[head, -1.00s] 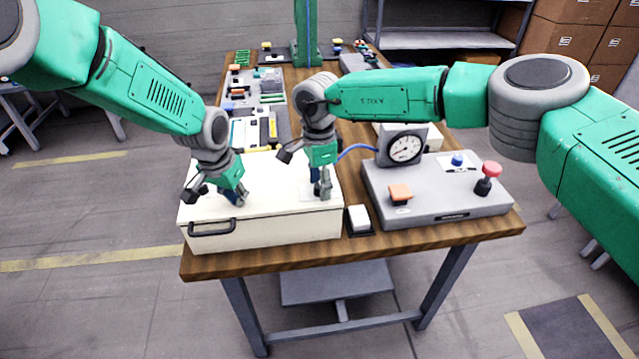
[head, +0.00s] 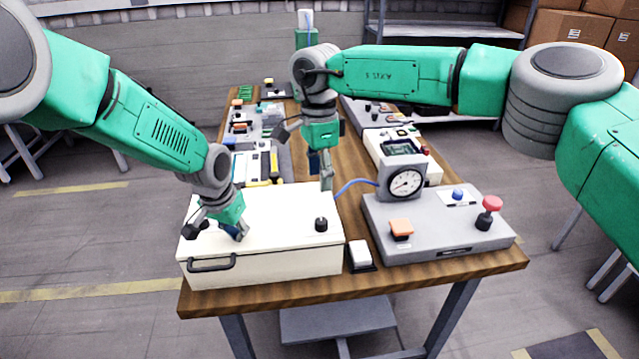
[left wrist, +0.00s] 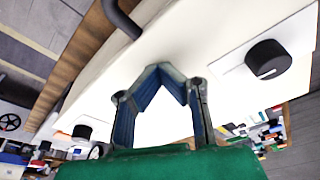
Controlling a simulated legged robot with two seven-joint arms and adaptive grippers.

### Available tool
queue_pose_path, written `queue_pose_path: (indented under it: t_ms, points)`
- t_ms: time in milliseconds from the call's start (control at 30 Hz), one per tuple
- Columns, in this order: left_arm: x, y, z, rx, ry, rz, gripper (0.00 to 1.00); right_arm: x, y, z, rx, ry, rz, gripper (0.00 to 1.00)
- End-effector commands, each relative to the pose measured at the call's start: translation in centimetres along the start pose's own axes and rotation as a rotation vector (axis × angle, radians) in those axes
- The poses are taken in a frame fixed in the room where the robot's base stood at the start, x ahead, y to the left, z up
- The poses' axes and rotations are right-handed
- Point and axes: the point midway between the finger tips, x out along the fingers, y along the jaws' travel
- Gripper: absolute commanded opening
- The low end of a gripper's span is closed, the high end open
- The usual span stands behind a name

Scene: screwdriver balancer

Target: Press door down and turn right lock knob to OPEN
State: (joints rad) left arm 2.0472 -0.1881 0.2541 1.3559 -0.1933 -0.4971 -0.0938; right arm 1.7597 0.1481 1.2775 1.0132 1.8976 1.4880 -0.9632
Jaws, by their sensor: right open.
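The white box with its door (head: 265,215) stands at the front left of the bench. The door looks flat and closed. My left gripper (head: 238,236) has its fingertips down on or just above the door; in the left wrist view the fingertips (left wrist: 166,70) meet with nothing between them. The black right lock knob (head: 321,224) stands near the door's right end; it also shows in the left wrist view (left wrist: 82,132). Its setting is not readable. A black left knob (left wrist: 268,60) on a white plate shows in the left wrist view. My right gripper (head: 326,182) is open and empty above and behind the right knob.
A dark handle (head: 212,264) is on the box front. A white rocker switch (head: 360,255) sits beside the box. A grey panel (head: 440,235) with a gauge (head: 405,183), orange switch and red knob stands to the right. A blue hose (head: 355,185) runs behind the right gripper.

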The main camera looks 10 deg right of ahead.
Motion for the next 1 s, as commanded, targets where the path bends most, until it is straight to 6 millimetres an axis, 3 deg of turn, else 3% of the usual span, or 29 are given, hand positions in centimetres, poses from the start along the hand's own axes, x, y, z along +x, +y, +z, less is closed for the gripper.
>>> queue_pose_path:
  t_ms: [367,1000]
  points:
    - [-0.5,0.1,-0.1,0.000,-0.001,0.001,0.00,-0.5,0.0,0.0,-0.001,0.000,0.000,0.47]
    - [-6.8,0.0,-1.3,0.000,0.001,0.000,0.00,-5.2,0.3,0.0,-0.001,0.000,-0.001,0.47]
